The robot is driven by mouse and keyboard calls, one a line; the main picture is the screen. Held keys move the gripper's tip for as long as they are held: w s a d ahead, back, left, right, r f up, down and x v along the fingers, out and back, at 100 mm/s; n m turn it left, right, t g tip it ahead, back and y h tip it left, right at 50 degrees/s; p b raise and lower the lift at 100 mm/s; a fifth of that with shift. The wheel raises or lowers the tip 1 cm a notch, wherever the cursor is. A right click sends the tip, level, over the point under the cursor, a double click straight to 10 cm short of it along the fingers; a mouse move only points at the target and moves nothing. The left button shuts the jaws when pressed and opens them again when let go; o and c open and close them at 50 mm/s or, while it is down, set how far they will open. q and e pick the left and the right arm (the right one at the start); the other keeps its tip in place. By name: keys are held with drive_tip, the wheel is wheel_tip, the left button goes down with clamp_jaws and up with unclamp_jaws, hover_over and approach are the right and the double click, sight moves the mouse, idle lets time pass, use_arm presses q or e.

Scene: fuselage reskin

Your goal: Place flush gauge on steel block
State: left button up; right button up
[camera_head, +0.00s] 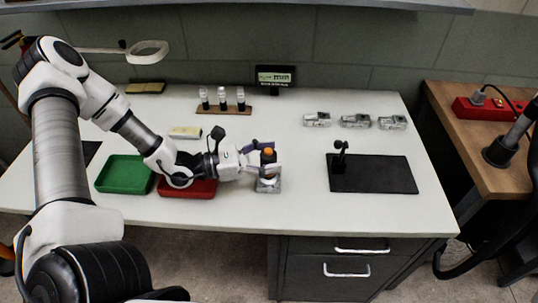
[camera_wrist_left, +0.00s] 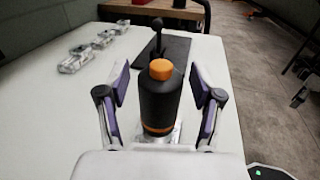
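The flush gauge (camera_head: 268,157) is a black cylinder with an orange top, and it stands upright on a small silver steel block (camera_head: 275,187) near the table's front edge. In the left wrist view the gauge (camera_wrist_left: 160,102) is between the fingers, with the shiny block (camera_wrist_left: 172,137) partly visible beneath it. My left gripper (camera_head: 267,160) is around the gauge from the left. Its purple-padded fingers (camera_wrist_left: 160,100) are spread, with a visible gap on each side of the gauge. My right gripper is not in view.
A red tray (camera_head: 200,190) lies under my left wrist, and a green tray (camera_head: 124,174) is left of it. A black plate (camera_head: 385,175) with a small upright stand lies right. Several clear-and-metal pieces (camera_head: 355,121) and a display (camera_head: 275,76) are behind. The table between block and plate is clear.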

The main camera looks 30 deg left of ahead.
use_arm(q)
drive_tip(key=shift+r, duration=0.25)
drive_tip(key=shift+s+a+p, duration=0.15)
drive_tip(key=shift+a+p, duration=0.05)
drive_tip(key=shift+p, duration=0.25)
drive_tip(key=p+v, duration=0.9)
drive_tip(key=v, duration=0.2)
drive_tip(key=shift+s+a, duration=0.15)
drive_tip(key=shift+s, duration=0.1)
